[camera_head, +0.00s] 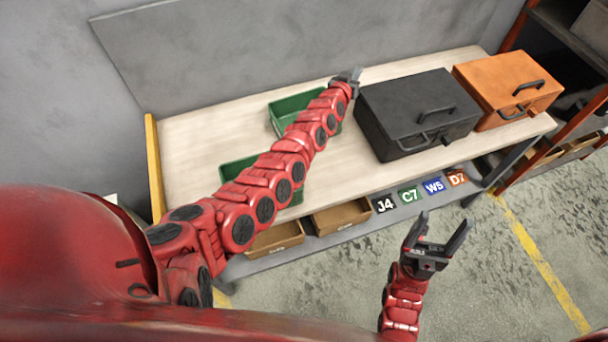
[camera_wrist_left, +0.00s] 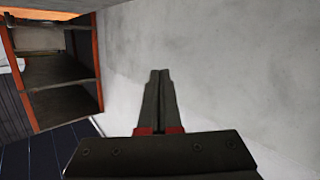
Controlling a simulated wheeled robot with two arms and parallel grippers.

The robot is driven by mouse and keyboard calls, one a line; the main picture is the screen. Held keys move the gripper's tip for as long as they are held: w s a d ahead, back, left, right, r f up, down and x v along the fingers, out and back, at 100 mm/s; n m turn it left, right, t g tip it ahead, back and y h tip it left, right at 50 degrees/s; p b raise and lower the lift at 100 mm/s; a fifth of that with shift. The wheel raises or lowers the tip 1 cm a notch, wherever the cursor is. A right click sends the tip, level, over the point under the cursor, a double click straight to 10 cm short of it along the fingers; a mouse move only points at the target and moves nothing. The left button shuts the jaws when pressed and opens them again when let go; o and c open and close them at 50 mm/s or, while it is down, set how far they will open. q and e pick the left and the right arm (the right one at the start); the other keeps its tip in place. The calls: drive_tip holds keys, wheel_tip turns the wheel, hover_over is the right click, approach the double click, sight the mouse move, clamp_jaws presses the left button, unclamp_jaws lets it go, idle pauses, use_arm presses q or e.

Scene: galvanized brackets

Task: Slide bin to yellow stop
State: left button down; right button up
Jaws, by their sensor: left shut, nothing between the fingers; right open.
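A green bin (camera_head: 287,105) stands on the pale workbench (camera_head: 205,125), partly hidden behind my left arm. A second green bin (camera_head: 231,170) stands nearer the front left and is also partly covered by the arm. The yellow stop (camera_head: 154,165) is an upright bar along the bench's left edge, apart from both bins. My left gripper (camera_head: 348,75) is above the back of the bench, right of the far bin, shut and empty. Its closed fingers show in the left wrist view (camera_wrist_left: 159,76). My right gripper (camera_head: 443,222) is open and empty over the floor in front of the bench.
A black case (camera_head: 405,100) and an orange case (camera_head: 497,75) stand on the bench's right half. Below are brown open boxes (camera_head: 341,216) and labels J4, C7, W5, D7. An orange-framed shelf (camera_wrist_left: 62,75) stands beyond. Bare bench lies between the bins and the yellow bar.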

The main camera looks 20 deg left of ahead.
use_arm(q)
drive_tip(key=s+d+f+m+g+h, duration=0.2)
drive_tip(key=s+d+f+m+g, duration=0.2)
drive_tip(key=s+d+m+g, duration=0.4)
drive_tip(key=s+a+f+m+g+y, duration=0.1)
drive_tip(key=s+a+f+g+y, duration=0.25)
drive_tip(key=s+a, duration=0.45)
drive_tip(key=s+a+f+m+g+y, duration=0.2)
drive_tip(key=s+a+f+g, duration=0.15)
drive_tip(key=s+a, duration=0.4)
drive_tip(key=shift+g, duration=0.3)
drive_tip(key=f, duration=0.3)
drive_tip(key=s+d+f+p, duration=0.1)
drive_tip(key=f, duration=0.2)
drive_tip(key=f+p, duration=0.1)
drive_tip(key=f, duration=0.1)
drive_tip(key=shift+s+d+f, duration=0.2)
drive_tip(key=shift+d+f, duration=0.1)
drive_tip(key=shift+f, duration=0.1)
drive_tip(key=shift+s+a+r+p, duration=0.1)
drive_tip(key=shift+s+a+p, duration=0.2)
drive_tip(key=shift+a+p, duration=0.25)
drive_tip(key=shift+s+a+p, duration=0.25)
drive_tip(key=shift+a+p, duration=0.2)
drive_tip(key=shift+a, duration=0.05)
drive_tip(key=shift+s+a+p, duration=0.35)
drive_tip(key=shift+s+a, duration=0.05)
drive_tip(key=shift+a, duration=0.2)
drive_tip(key=shift+s+a+f, duration=0.15)
drive_tip(key=shift+f, duration=0.05)
